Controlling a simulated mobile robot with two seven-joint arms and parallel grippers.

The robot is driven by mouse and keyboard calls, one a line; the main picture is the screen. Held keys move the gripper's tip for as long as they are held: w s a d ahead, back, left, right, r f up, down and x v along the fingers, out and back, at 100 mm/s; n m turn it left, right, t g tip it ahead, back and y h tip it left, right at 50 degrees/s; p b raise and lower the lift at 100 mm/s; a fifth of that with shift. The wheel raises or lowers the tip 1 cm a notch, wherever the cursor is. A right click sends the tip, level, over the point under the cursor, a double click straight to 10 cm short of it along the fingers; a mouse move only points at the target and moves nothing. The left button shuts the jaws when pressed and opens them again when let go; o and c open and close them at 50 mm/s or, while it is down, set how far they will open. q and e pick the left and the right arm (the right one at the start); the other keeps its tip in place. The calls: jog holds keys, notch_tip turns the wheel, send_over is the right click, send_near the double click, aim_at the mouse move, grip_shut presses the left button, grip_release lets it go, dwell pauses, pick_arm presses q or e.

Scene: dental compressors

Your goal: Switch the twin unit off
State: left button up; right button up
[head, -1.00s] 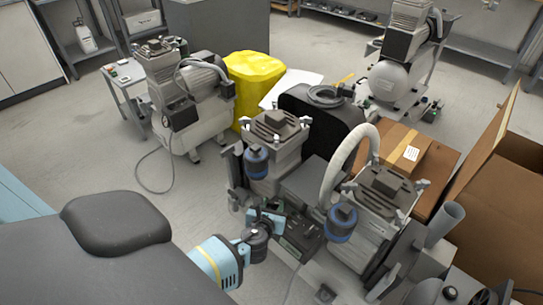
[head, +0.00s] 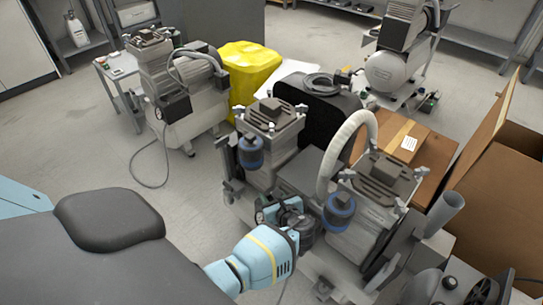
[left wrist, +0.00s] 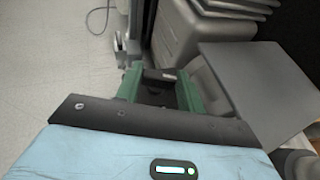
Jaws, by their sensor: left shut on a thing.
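The twin unit (head: 312,172) stands in the middle of the head view, with two grey ribbed pump heads, blue-banded filters and a pale curved hose. My left gripper (head: 283,212) reaches in low at its front, between the two pump heads. In the left wrist view my left gripper (left wrist: 160,92) has its green-sided fingers closed around a small dark part (left wrist: 158,76) of the unit, probably its switch. The fingers and arm hide most of that part, so its setting cannot be read. My right gripper is in neither view.
Another compressor (head: 395,65) stands at the back right. Open cardboard boxes (head: 500,190) crowd the right side. The floor at left is clear apart from a looping cable (head: 150,183).

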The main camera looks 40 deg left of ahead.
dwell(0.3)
pick_arm(q)
jog(key=o, duration=1)
jog(key=shift+c, duration=0.2)
jog(key=shift+o, duration=0.2)
jog(key=p+v, duration=0.2)
jog(key=v, duration=0.5)
jog(key=shift+s+d+r, duration=0.15)
jog(key=shift+d+r, duration=0.05)
jog(key=shift+d, duration=0.1)
